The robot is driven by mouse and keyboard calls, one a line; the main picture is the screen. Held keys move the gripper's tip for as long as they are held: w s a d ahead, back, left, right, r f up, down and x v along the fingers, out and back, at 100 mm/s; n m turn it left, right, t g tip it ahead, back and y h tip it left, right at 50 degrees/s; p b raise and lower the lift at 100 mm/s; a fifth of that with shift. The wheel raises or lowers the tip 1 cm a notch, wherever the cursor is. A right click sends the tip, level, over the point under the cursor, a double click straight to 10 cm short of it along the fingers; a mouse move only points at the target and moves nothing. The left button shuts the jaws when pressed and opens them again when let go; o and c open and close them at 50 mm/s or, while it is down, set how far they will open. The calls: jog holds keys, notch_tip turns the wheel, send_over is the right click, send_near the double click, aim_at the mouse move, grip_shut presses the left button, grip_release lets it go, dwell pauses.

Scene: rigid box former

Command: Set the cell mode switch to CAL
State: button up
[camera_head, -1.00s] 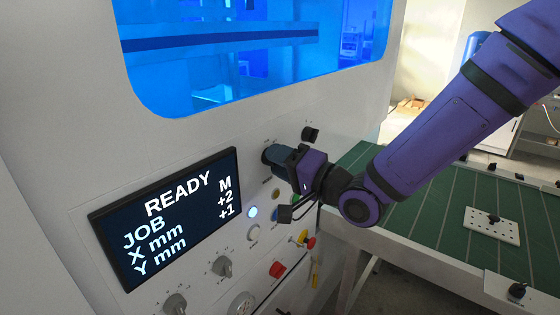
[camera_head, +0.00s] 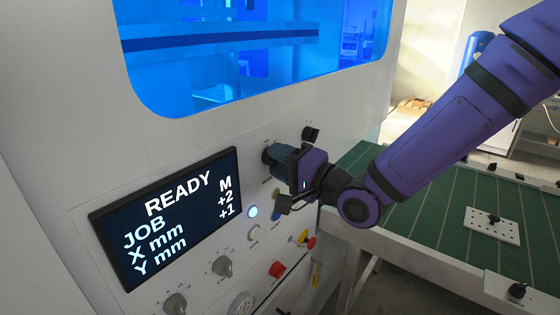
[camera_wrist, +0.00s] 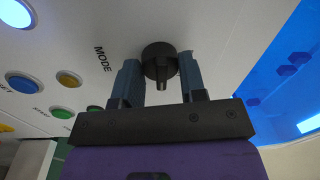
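The mode switch is a round black knob (camera_wrist: 160,60) on the white panel, with "MODE" printed beside it in the wrist view. Its raised grip bar points toward the bottom of that view. My gripper (camera_wrist: 161,76) has one blue-grey finger on each side of the knob. Both fingers appear to touch its rim, so it looks shut on the knob. In the head view my gripper (camera_head: 272,159) is up against the panel and hides most of the switch. The switch's position markings, including CAL, cannot be read.
The display (camera_head: 168,215) reads READY, JOB M, X mm +2, Y mm +1. Below and beside the switch are lit and coloured buttons (camera_head: 253,211), a red knob (camera_head: 277,269) and other rotary knobs (camera_head: 223,266). A green-topped table (camera_head: 430,225) stands at the right.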

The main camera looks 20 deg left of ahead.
jog(key=o, duration=0.4)
jog(key=shift+d, duration=0.1)
jog(key=v, duration=1)
jog(key=shift+s+d, duration=0.1)
jog(key=shift+d, duration=0.2)
